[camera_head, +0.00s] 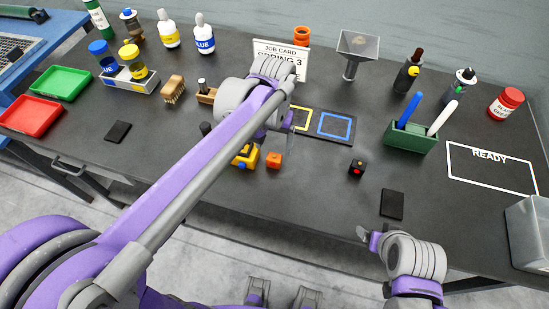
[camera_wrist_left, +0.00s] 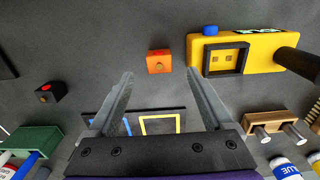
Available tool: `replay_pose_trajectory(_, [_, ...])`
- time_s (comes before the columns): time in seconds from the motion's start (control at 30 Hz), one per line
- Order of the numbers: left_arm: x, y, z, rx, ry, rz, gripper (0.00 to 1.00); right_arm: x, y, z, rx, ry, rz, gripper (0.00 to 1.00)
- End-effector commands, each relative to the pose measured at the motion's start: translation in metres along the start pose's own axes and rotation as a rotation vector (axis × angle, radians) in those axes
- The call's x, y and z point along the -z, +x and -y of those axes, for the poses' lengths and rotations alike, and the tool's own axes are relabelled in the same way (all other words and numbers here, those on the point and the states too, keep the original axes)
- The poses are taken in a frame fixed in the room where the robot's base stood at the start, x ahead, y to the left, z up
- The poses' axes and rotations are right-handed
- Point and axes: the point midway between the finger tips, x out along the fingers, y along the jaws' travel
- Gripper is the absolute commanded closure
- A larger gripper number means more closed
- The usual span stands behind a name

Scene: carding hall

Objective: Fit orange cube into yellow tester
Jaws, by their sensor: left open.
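The orange cube (camera_head: 273,160) lies on the dark table near its front edge, just right of the yellow tester (camera_head: 245,157), with a small gap between them. In the left wrist view the orange cube (camera_wrist_left: 159,66) shows beyond and between my open fingertips. There the yellow tester (camera_wrist_left: 270,48) has a dark square frame (camera_wrist_left: 226,72) around a recess, and a blue button (camera_wrist_left: 210,30). My left gripper (camera_wrist_left: 160,74) is open and empty, apart from the cube; in the head view my own arm partly hides the tester. My right gripper (camera_head: 367,238) is at the front edge, its jaws unclear.
A small black box with a red button (camera_head: 357,169) stands to the right of the cube. Yellow and blue outlined squares (camera_head: 335,125) and a green pen holder (camera_head: 404,136) lie behind. A dark pad (camera_head: 392,204) is near the front. Bare table surrounds the cube's right side.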

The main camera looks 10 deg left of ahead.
Motion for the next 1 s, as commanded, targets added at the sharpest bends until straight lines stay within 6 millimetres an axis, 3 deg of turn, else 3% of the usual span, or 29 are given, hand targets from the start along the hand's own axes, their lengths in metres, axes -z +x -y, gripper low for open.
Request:
replay_pose_trajectory(0.17, [0.000,0.013,0.000,0.000,0.000,0.000,0.15,0.000,0.001,0.000,0.000,0.000,0.000,0.21])
replay_pose_trajectory(0.5, [0.000,0.057,-0.001,0.000,0.000,-0.001,0.15,-0.002,0.002,0.000,0.000,0.000,0.001,0.21])
replay_pose_trajectory(0.77, [0.000,0.059,-0.001,0.000,0.000,-0.001,0.15,-0.001,0.002,0.000,0.000,0.000,0.001,0.21])
replay_pose_trajectory(1.0, [0.000,0.059,-0.001,0.000,0.000,-0.001,0.58,-0.002,0.002,0.000,0.000,0.000,0.001,0.21])
